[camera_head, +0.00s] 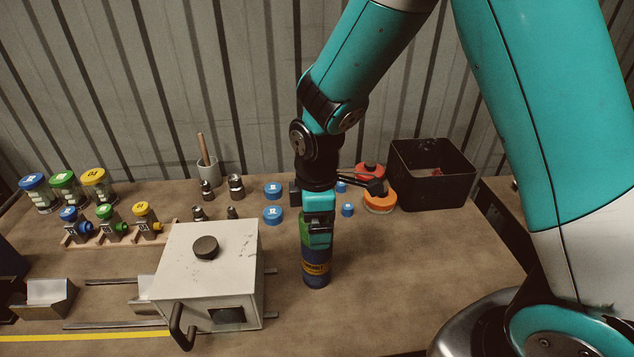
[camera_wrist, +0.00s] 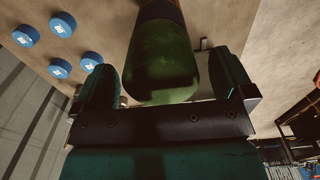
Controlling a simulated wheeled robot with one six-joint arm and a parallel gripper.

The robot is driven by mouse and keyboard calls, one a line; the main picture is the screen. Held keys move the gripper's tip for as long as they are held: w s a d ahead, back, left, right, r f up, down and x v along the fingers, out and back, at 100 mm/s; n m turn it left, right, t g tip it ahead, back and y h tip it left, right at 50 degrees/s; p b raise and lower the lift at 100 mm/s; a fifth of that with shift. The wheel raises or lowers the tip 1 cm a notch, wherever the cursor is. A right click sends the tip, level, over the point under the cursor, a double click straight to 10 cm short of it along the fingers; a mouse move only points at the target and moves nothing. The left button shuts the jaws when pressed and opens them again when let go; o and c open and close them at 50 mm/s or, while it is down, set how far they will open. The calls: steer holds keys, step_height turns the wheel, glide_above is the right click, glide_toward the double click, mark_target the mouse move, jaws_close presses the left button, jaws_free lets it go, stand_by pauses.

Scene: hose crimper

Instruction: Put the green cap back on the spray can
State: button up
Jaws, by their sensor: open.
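The spray can (camera_head: 316,268) stands upright on the bench, dark blue with an orange-brown band. The green cap (camera_head: 305,229) is at the can's top, partly hidden behind my gripper (camera_head: 318,232). In the wrist view the green cap (camera_wrist: 160,62) fills the space between my two fingers, and part of the can (camera_wrist: 158,10) shows beyond it. My gripper is open, with one finger on each side of the cap. The cap lines up with the can; I cannot tell whether it is fully seated.
A grey crimper box (camera_head: 208,268) with a black handle stands left of the can. Several blue caps (camera_head: 272,214) lie behind it. A black bin (camera_head: 430,175) and orange and red discs (camera_head: 380,200) are at the back right. The bench right of the can is clear.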

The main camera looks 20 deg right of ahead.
step_height(320, 180, up, 16)
steer(key=b, duration=0.2)
stand_by(0.4)
steer(key=s+a+f+m+y+b, duration=0.1)
steer(key=s+a+m+y, duration=0.1)
steer(key=s, duration=0.7)
steer(key=s+a+f+m+y+b, duration=0.2)
steer(key=s+m, duration=0.3)
steer(key=s, duration=0.4)
steer(key=shift+s+a+f, duration=0.2)
steer(key=shift+a+f, duration=0.05)
